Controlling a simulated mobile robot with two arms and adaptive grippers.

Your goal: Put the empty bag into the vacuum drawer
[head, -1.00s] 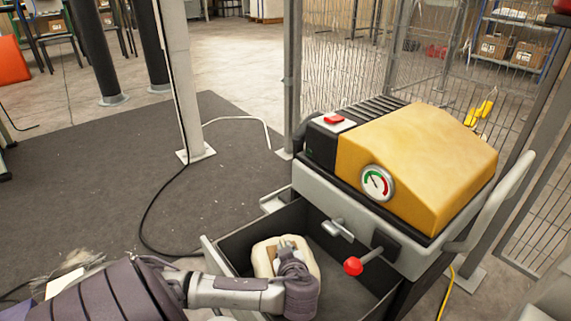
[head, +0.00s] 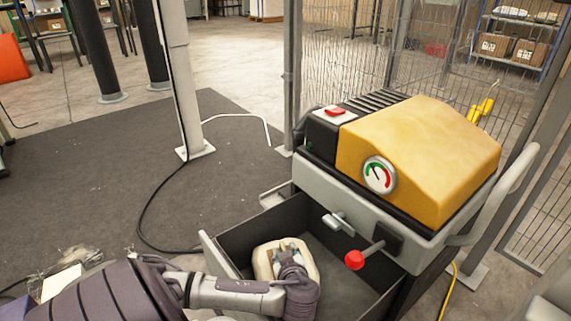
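The vacuum drawer (head: 226,245) is pulled open below the yellow vacuum machine (head: 425,155). A cream-coloured bag (head: 263,261) lies inside the drawer's left part. My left gripper (head: 286,246) is over the bag, within the drawer. Its wrist hides the lower right of the bag. The fingers are small and partly hidden, so I cannot tell whether they are closed on the bag. My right gripper does not show.
A lever with a red knob (head: 354,260) sticks out over the drawer's right part. A grey post (head: 185,90) and a black cable stand behind on the dark mat (head: 90,180). Wire fencing closes off the back. The drawer's right part is empty.

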